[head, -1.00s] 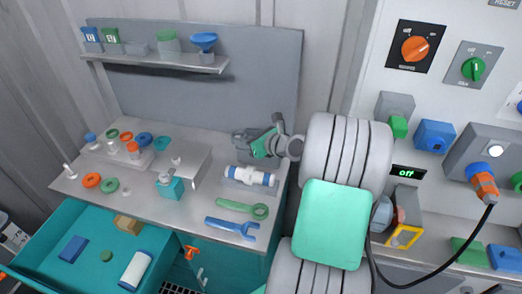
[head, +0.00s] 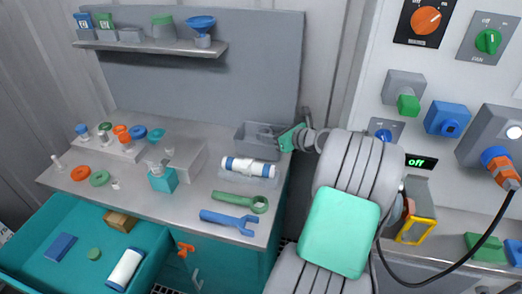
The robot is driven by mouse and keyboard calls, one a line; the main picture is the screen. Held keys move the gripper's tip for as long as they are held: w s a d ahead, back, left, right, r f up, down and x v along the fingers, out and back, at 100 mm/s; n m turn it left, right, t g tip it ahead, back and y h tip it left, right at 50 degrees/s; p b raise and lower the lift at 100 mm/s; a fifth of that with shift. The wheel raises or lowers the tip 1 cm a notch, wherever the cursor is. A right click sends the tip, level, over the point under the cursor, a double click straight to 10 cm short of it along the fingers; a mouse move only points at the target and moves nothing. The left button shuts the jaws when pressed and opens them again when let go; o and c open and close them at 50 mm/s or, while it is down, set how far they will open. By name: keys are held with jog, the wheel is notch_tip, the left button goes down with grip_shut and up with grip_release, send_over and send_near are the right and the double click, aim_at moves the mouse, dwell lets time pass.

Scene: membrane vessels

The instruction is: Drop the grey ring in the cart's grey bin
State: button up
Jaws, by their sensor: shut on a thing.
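The grey bin (head: 248,138) is an open box at the back right corner of the cart's grey top (head: 205,208). My gripper (head: 280,138), with a green part behind its fingers, reaches in from the right at the bin's right end. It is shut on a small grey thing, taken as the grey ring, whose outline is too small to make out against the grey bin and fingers. I cannot tell whether the fingertips are over the bin's inside or just at its rim.
A white vessel with blue ends (head: 248,167) lies in front of the bin. A green wrench (head: 240,202) and a blue wrench (head: 230,221) lie nearer. An open teal drawer (head: 75,225) holds several things. The control panel (head: 455,75) stands at right.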

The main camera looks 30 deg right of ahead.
jog(key=shift+r, duration=0.1)
jog(key=o, duration=1.4)
jog(key=v, duration=0.8)
jog(key=shift+w, duration=0.1)
